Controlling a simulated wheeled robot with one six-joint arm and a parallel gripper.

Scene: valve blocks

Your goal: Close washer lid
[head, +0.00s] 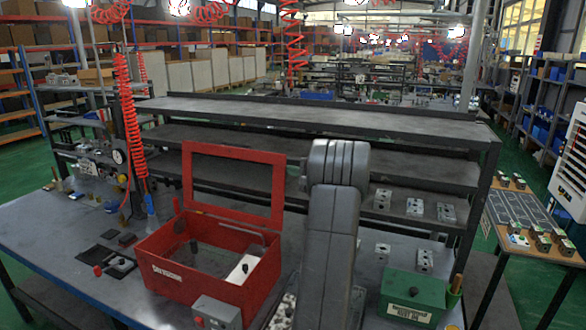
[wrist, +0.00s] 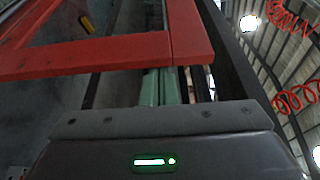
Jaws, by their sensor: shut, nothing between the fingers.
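The washer (head: 215,275) is an open red box on the grey workbench. Its lid (head: 233,156), a red rectangular frame with an open middle, stands raised at the back of the box. In the wrist view the red lid frame (wrist: 110,54) crosses the picture just beyond my gripper. My gripper (wrist: 158,76) is shut and empty, its pale green fingers reaching up to the lid's edge. The fingertips seem hidden at the red frame; I cannot tell whether they touch it. In the head view my gripper is hidden behind my grey arm, right of the lid.
A green box (head: 412,296) stands on the bench at the right. A small grey block (head: 216,312) sits in front of the washer. A dark shelf rack (head: 330,118) stands behind the bench. Left of the washer lie small dark parts (head: 116,262).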

